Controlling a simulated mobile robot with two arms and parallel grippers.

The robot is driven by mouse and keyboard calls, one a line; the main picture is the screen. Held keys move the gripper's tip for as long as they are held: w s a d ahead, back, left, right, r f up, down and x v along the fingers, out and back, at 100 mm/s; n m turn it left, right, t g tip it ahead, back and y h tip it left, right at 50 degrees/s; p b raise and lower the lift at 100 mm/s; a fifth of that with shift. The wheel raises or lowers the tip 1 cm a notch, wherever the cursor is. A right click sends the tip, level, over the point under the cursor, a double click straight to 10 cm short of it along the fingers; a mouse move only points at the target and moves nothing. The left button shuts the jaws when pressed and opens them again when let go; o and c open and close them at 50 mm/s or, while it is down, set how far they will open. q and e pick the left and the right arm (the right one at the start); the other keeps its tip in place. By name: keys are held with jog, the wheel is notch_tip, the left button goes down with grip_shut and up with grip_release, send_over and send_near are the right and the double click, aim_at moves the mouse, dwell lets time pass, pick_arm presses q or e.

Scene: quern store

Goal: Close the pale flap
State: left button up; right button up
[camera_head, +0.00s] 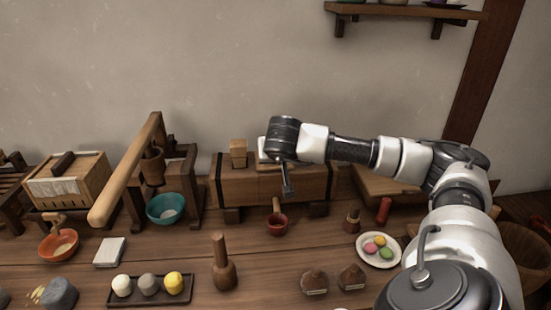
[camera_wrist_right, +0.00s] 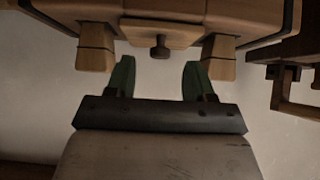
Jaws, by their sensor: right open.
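In the head view a brown wooden chest (camera_head: 318,182) with dark bands stands behind my right gripper (camera_head: 287,189), and the flap cannot be made out there. In the wrist view the green fingers of my right gripper (camera_wrist_right: 158,78) are apart and empty, with the knob just beyond the gap between them. My left gripper is not in view.
A wooden lever press (camera_head: 128,170) and a teal bowl (camera_head: 167,208) are to the left. A plate of sweets (camera_head: 379,250) is near my right arm. Bare tabletop (camera_head: 260,262) shows in the middle.

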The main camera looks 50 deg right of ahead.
jog(key=v, duration=0.5)
jog(key=shift+a+r, duration=0.3)
jog(key=shift+r, duration=0.15)
jog(key=shift+w, duration=0.1)
